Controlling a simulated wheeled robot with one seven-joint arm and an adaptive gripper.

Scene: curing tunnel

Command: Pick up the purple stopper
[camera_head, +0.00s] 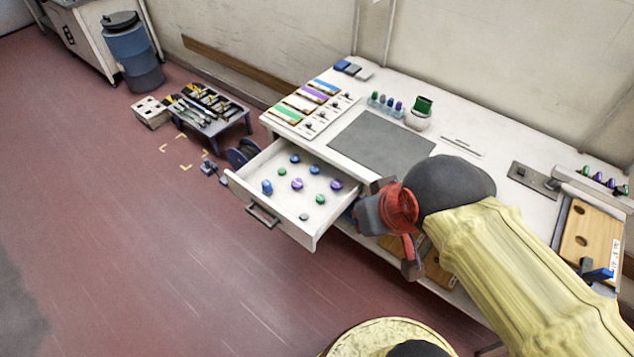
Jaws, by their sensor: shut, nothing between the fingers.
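Two purple stoppers lie in the open white drawer (268,213), one near its middle (297,184) and one toward its right side (336,185). Blue, green and grey stoppers lie around them. My gripper (370,213), red and dark grey, is shut and empty just right of the drawer, in front of the bench edge. The right-hand purple stopper is the nearer one in the picture, and the gripper appears apart from it. The fingertips are small and partly hard to make out.
The white bench (465,160) carries a grey mat (383,143), a small rack of coloured stoppers (385,106) and a green-topped jar (419,113). A low tool table (212,118) and a blue barrel (132,52) stand left.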

